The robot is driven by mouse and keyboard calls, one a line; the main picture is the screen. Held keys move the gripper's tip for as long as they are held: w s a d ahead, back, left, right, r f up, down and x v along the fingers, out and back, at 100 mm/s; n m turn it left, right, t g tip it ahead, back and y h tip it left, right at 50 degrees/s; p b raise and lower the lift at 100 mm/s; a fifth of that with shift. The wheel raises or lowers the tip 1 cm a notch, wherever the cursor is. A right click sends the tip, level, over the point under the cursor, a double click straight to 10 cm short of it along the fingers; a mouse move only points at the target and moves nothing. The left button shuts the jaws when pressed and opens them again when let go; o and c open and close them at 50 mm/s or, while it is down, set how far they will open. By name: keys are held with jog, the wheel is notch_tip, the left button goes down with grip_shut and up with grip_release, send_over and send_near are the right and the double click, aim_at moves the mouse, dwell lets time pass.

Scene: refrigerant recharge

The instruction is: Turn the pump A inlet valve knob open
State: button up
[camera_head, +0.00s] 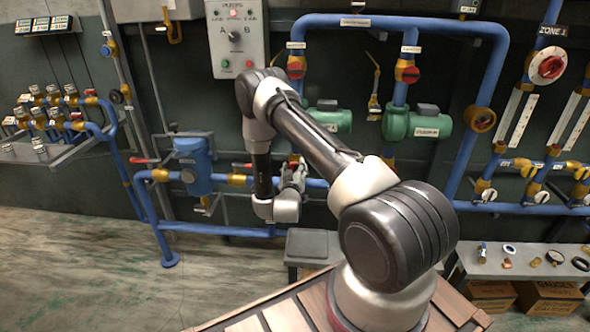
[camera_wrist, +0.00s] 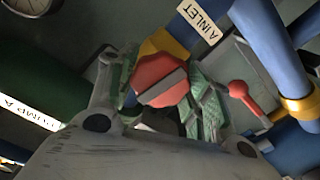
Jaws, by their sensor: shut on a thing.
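The pump A inlet valve knob (camera_wrist: 158,78) is red with a pale diagonal face across it. In the wrist view it sits on a yellow fitting beside the white "A INLET" tag (camera_wrist: 206,26). My gripper (camera_wrist: 164,92) has its green-padded fingers on either side of the knob and is shut on it. In the head view my gripper (camera_head: 293,176) is low at the pipe left of centre, below the left green pump (camera_head: 335,120). My arm and gripper largely hide the knob there.
A red-handled lever (camera_wrist: 240,92) lies close right of my fingers in the wrist view. Blue pipes (camera_head: 408,26) frame two pumps, with other red knobs above them. A control panel (camera_head: 236,40) hangs above. A blue canister (camera_head: 192,168) stands left of my gripper.

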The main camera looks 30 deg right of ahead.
jog(key=shift+n, duration=0.9)
jog(key=o, duration=1)
jog(key=shift+o, duration=0.2)
jog(key=shift+s+a, duration=0.1)
jog(key=v, duration=1.1)
jog(key=shift+s+a, duration=0.25)
jog(key=shift+s, duration=0.05)
